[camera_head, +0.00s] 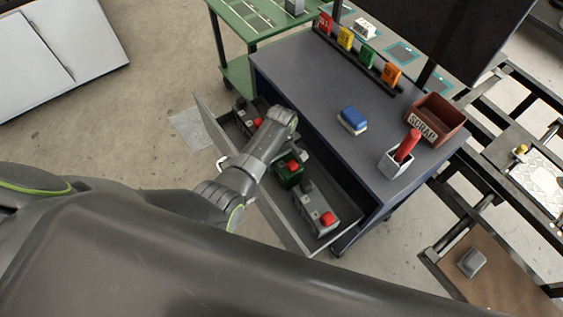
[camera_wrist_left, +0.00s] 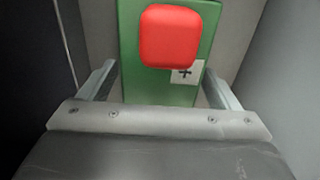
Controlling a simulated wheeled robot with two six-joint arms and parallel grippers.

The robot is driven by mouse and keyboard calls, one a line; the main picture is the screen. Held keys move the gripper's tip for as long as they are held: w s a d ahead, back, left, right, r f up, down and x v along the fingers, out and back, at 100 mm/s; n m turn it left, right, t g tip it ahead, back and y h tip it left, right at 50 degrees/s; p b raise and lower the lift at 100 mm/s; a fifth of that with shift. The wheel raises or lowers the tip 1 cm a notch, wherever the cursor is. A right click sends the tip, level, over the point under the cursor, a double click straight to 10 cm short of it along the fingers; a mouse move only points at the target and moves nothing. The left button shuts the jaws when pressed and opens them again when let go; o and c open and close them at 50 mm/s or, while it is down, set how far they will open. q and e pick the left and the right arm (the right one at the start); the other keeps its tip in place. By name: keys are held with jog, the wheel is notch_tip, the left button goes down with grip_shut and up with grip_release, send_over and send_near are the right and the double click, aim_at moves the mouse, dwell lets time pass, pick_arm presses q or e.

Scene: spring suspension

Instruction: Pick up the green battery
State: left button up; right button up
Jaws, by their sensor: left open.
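The green battery (camera_head: 287,180) has a red cap and stands in the open drawer (camera_head: 265,196) of the dark workbench. In the left wrist view the green battery (camera_wrist_left: 160,88) fills the middle, with its red cap toward me and a white plus label beside the cap. My left gripper (camera_head: 297,158) reaches down over the drawer at the battery. Its fingers are open, one on each side of the battery in the wrist view; I cannot tell whether they touch it. My left arm hides part of the drawer. My right gripper is not in view.
Grey batteries with red caps stand in the same drawer, one nearer (camera_head: 318,210) and one farther (camera_head: 247,114). Drawer walls are close around the gripper. On the bench top are a blue block (camera_head: 353,120), a white holder (camera_head: 396,164) with a red object, and a scrap bin (camera_head: 438,117).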

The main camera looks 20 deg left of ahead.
pick_arm(q)
grip_shut()
jog(key=shift+w+r, duration=0.2)
dwell(0.6)
